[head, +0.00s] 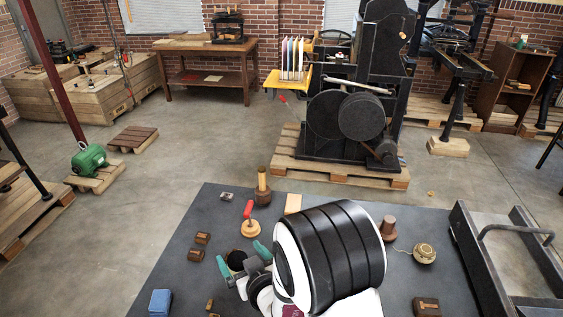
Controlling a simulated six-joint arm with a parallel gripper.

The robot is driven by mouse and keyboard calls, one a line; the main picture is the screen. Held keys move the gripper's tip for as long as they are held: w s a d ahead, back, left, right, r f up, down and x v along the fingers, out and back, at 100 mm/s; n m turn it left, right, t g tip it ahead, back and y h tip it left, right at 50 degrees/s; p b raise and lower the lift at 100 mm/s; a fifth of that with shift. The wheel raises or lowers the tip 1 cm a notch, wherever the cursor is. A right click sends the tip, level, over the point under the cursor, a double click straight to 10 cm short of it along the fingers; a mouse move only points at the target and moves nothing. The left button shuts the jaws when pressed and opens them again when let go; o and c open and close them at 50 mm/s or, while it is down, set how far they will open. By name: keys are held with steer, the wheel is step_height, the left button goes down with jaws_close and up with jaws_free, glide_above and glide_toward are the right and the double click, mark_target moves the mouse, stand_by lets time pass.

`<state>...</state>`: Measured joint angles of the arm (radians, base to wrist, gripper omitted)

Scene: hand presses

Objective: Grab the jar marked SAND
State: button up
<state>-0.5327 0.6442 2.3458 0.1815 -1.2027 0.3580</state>
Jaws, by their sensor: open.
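No marking SAND is legible in the head view, so I cannot tell which thing is the jar. My gripper (243,262) is over the dark bench top, its green-tipped fingers spread apart. A dark round thing (236,259) shows between or just behind the fingers, partly hidden; I cannot tell whether it is a jar or whether the fingers touch it. My white and black wrist covers part of the bench to the right of the fingers.
On the dark bench (170,265) stand a red-handled tool (250,222), a wooden-handled piece (262,188), small brown blocks (203,238), a blue block (160,302), a brown knob-shaped piece (388,228) and a string ball (424,253). A black metal frame (490,262) is at right.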

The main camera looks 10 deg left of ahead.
mark_target(234, 254)
step_height(234, 254, down, 5)
steer(key=shift+w, duration=0.1)
steer(key=x, duration=0.7)
steer(key=shift+w+a+f, duration=0.1)
steer(key=shift+w+a, duration=0.05)
steer(key=shift+a, duration=0.1)
jaws_close()
